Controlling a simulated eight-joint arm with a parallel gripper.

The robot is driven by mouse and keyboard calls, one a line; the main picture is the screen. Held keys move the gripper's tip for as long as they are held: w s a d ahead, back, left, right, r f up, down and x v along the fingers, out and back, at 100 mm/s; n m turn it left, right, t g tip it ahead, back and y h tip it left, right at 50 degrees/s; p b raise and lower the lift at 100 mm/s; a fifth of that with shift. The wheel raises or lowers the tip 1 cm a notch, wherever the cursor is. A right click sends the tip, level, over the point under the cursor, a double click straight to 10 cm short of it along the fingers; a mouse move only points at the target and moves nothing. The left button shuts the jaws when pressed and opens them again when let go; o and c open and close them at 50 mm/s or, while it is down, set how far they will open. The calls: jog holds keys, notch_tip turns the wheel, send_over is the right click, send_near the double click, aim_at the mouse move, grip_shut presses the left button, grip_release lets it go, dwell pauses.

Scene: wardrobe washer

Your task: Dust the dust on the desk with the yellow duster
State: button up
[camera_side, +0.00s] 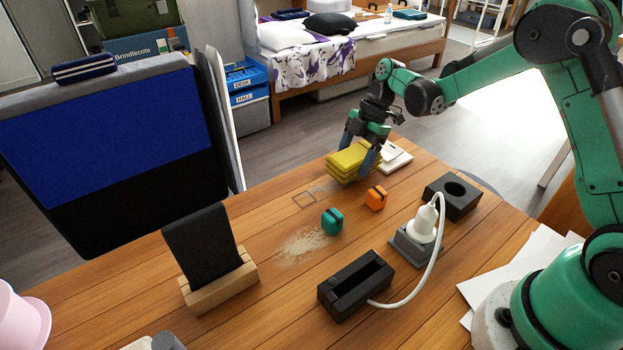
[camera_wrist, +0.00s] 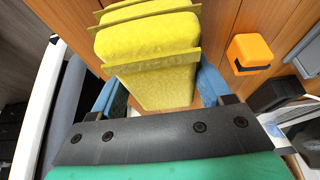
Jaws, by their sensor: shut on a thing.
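The yellow duster (camera_side: 349,160) is a ridged, layered block at the far edge of the desk (camera_side: 150,275). My gripper (camera_side: 361,150) is shut on it from above, with blue fingers on either side. In the wrist view the duster (camera_wrist: 150,50) fills the space between the blue fingers (camera_wrist: 160,92). In the side view it is at or just above the desk; I cannot tell if it touches. A pale patch of dust (camera_side: 305,242) lies on the desk, left of the teal case. A fainter smudge shows near a thin square outline (camera_side: 304,199), close to the duster.

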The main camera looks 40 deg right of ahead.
aim_at(335, 163)
jog(key=shift+f, duration=0.65)
jog(key=shift+a+r, duration=0.1)
jog(key=shift+a, duration=2.95)
jog(key=a, duration=0.6)
jog(key=shift+d, duration=3.05)
jog(key=shift+d, duration=0.1)
jog(key=d, duration=0.5)
jog(key=shift+d, duration=0.4)
